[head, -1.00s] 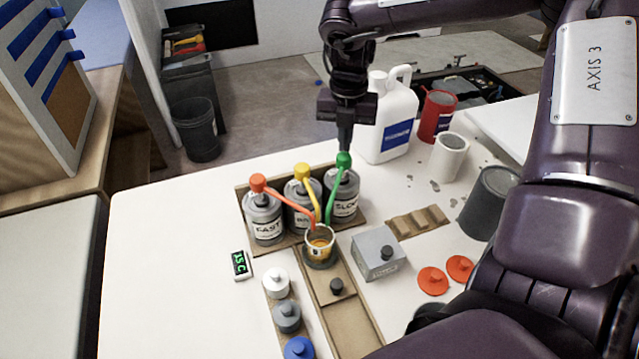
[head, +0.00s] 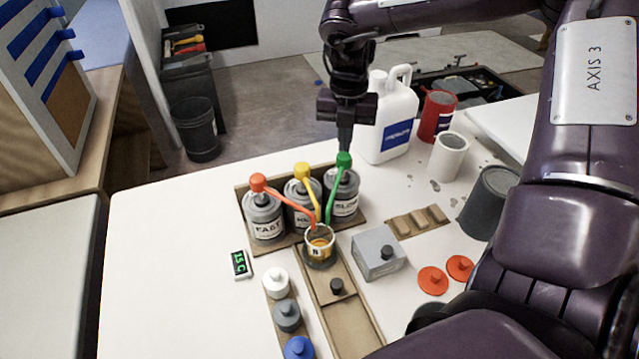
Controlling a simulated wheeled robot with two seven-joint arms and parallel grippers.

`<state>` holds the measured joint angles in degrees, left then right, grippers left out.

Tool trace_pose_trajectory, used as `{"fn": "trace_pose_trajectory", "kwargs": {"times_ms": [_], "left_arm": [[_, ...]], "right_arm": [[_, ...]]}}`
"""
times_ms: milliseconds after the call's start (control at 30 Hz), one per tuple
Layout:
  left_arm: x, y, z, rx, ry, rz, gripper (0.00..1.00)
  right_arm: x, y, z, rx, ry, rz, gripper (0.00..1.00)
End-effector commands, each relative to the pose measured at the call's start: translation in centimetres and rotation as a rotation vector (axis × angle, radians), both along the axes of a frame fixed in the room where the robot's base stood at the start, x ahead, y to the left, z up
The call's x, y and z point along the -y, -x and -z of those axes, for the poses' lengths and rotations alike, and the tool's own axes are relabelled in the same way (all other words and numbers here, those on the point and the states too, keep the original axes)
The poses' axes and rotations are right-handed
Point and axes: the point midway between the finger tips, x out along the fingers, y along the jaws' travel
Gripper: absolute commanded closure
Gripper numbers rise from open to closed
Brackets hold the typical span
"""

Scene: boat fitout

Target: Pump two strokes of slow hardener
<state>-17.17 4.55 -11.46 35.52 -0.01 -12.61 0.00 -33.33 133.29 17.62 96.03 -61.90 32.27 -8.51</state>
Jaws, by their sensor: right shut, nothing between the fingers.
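The slow hardener can (head: 342,198), labelled SLOW, stands at the right of three cans and has a green pump head (head: 344,160) with a green spout. My right gripper (head: 345,148) points straight down, shut and empty, its tips at the top of the green pump head; I cannot tell whether they touch. The green spout leads down toward a small clear cup (head: 320,241) holding something yellow-orange. The FAST can (head: 264,217) has an orange pump (head: 258,183), and the middle can (head: 299,207) a yellow one (head: 302,171). My left gripper is out of view.
The cans stand in a wooden tray (head: 240,205). A grey box (head: 378,252), orange lids (head: 432,280), a white jug (head: 388,120), a red can (head: 437,115) and a green-digit display (head: 240,264) stand around. The left of the white table (head: 165,260) is clear.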

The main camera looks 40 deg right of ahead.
Motion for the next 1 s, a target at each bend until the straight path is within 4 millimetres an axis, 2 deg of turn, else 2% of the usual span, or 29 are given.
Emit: {"fn": "trace_pose_trajectory", "kwargs": {"times_ms": [1000], "left_arm": [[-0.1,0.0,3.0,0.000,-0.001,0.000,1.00]], "right_arm": [[0.0,0.1,3.8,-0.003,0.000,-0.001,1.00]]}}
